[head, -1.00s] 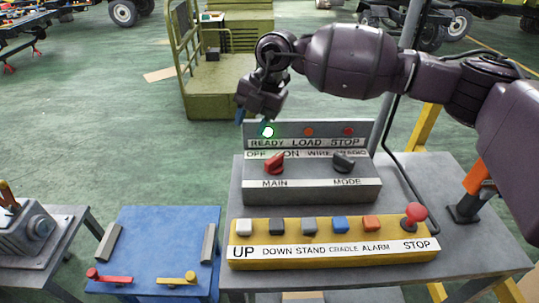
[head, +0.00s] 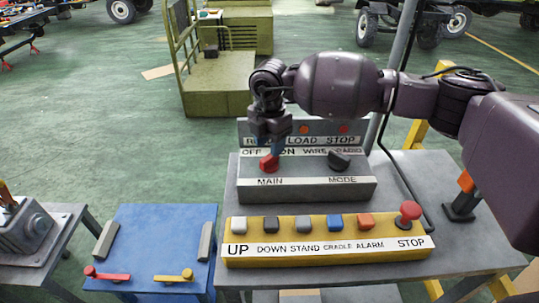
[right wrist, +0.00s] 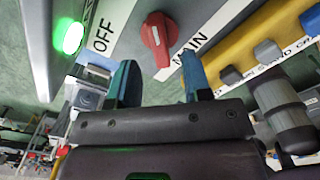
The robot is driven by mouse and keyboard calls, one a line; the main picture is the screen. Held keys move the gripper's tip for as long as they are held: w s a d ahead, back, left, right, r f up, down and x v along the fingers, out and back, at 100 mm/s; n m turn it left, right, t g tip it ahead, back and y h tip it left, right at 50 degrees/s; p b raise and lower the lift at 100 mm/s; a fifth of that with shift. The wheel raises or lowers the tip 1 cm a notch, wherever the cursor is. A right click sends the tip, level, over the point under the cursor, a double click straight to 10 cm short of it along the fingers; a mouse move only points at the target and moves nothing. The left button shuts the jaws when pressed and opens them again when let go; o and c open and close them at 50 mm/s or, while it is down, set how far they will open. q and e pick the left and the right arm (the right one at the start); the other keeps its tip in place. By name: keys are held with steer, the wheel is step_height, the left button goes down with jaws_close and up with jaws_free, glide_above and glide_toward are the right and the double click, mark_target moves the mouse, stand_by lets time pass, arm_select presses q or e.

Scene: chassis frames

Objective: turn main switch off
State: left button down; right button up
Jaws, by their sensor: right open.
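The red MAIN switch knob (head: 268,163) sits on the sloped grey control box (head: 215,190), under the OFF and ON labels. In the right wrist view the red knob (right wrist: 157,40) stands just beyond my fingertips, with a pale line on its face. My right gripper (head: 274,148) is directly above and behind the knob and hides part of it and of the labels. In the right wrist view my right gripper (right wrist: 160,76) is open, with one blue-green finger on each side of the knob's line and nothing between them. My left gripper is not in view.
The black MODE knob (head: 340,161) is right of the MAIN knob. A yellow button panel (head: 325,258) with a red STOP button (head: 410,211) lies in front. A green light (right wrist: 68,37) glows by OFF. A blue table (head: 155,240) stands at left.

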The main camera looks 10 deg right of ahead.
mark_target(269, 156)
steer(key=shift+f, duration=2.25)
jaws_close()
